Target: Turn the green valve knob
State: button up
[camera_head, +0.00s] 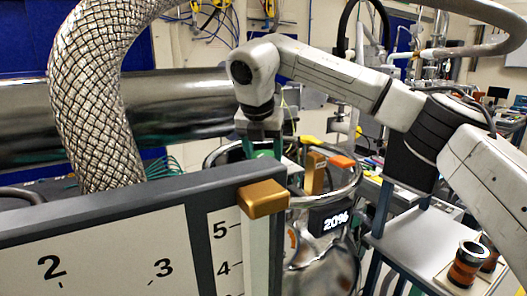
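A green part, which looks like the green valve knob (276,147), shows just below the end of my arm, left of the orange and yellow parts. Only a small piece of it is visible. My gripper (262,138) points down at this green part from above, and the two overlap in the picture. I cannot tell whether they touch. The fingers are too small and too covered to show whether they are open or shut. A dark display (335,219) below and to the right reads "20%".
A grey-framed scale panel (120,225) with a brass block (262,198) stands close in front, lower left. A braided hose (95,90) and a shiny pipe (180,105) lie behind it. An orange knob (342,161) and a yellow one (311,140) are right of my gripper.

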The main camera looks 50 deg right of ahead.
jog(key=o, duration=1.1)
jog(key=shift+c, duration=0.2)
jog(key=v, duration=1)
jog(key=shift+r+b, duration=0.4)
jog(key=shift+b, duration=0.05)
jog(key=shift+a+r, duration=0.1)
